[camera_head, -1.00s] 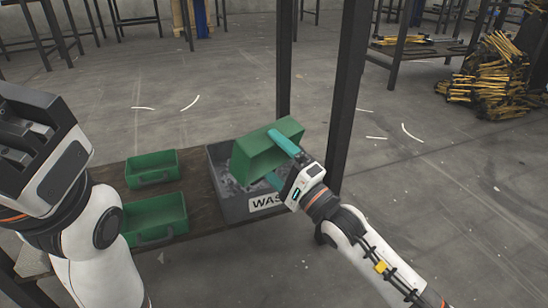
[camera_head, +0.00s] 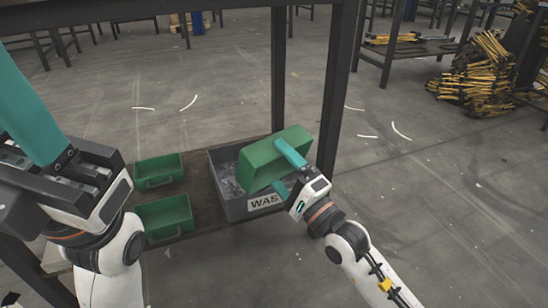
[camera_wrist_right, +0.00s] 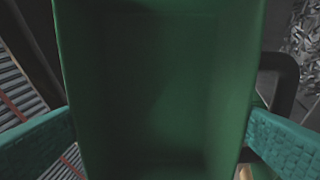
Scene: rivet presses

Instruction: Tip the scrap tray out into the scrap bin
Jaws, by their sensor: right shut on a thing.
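The green scrap tray (camera_head: 268,163) is tilted over the grey scrap bin (camera_head: 228,200), whose front label reads "WAS" before it is cut off. My right gripper (camera_head: 284,168) is shut on the tray at its near right side. In the right wrist view the tray (camera_wrist_right: 155,90) fills the middle, a plain green surface with no scrap seen on it, between the teal fingers. Grey metal scrap (camera_wrist_right: 305,35) shows at the upper right there. My left gripper (camera_head: 28,118) is at the left edge, one teal finger showing; its opening cannot be made out.
Two more green trays (camera_head: 158,168) (camera_head: 163,215) stand on the brown low shelf (camera_head: 205,190) left of the bin. A dark rack post (camera_head: 336,90) rises just right of the held tray.

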